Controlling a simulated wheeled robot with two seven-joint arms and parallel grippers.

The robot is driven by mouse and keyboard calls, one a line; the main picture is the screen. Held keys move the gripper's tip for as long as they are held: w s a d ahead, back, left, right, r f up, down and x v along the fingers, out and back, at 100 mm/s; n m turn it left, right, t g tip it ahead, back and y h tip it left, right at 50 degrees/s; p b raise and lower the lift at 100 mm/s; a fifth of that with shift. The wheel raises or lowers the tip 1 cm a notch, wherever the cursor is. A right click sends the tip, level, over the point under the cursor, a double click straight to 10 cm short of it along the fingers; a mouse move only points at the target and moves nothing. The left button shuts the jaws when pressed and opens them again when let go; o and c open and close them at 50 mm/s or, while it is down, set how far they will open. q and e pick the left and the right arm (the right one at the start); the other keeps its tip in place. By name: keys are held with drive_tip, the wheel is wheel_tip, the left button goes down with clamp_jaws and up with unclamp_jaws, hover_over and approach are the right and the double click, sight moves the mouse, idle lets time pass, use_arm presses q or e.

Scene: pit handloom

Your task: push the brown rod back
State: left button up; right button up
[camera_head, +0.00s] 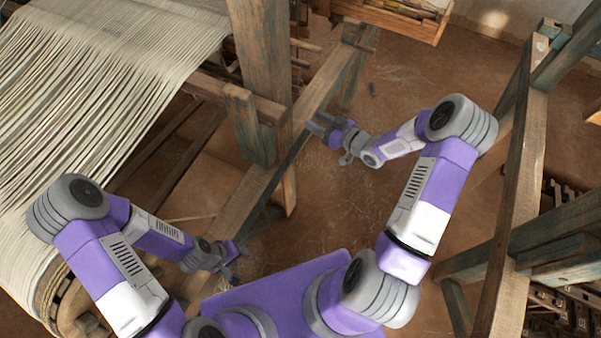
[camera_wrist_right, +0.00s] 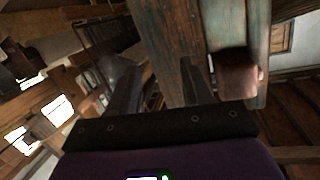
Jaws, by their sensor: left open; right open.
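My right gripper (camera_head: 316,126) is open beside the wooden loom frame in the head view. Its two fingers (camera_wrist_right: 153,85) stand apart in the right wrist view, with nothing seen between them. A short brown piece (camera_wrist_right: 237,74), perhaps the end of the brown rod, juts out from a weathered post (camera_wrist_right: 238,28) just right of the right finger. It looks apart from the finger, but I cannot tell for sure. In the head view I cannot pick out the rod with certainty. My left gripper (camera_head: 233,265) is open and empty, low beside the loom's front.
White warp threads (camera_head: 90,90) fill the left of the head view. A thick upright post (camera_head: 262,70) and a long beam (camera_head: 300,125) stand close to my right gripper. Another timber frame (camera_head: 520,180) stands at the right. The brown floor (camera_head: 330,210) between is clear.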

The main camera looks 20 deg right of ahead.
drive_tip(key=s+a+f+m+g+h+b, duration=0.1)
drive_tip(key=s+a+f+m+g, duration=0.1)
drive_tip(key=f, duration=0.4)
drive_tip(key=s+a+f+m+g+h+b, duration=0.1)
drive_tip(key=s+a+f+m+g, duration=0.1)
drive_tip(key=s+a+f, duration=0.2)
drive_tip(key=shift+a+f+g+h, duration=0.3)
drive_tip(key=shift+a+f+h, duration=0.1)
drive_tip(key=shift+a+f, duration=1.1)
drive_tip(key=shift+s+d, duration=0.1)
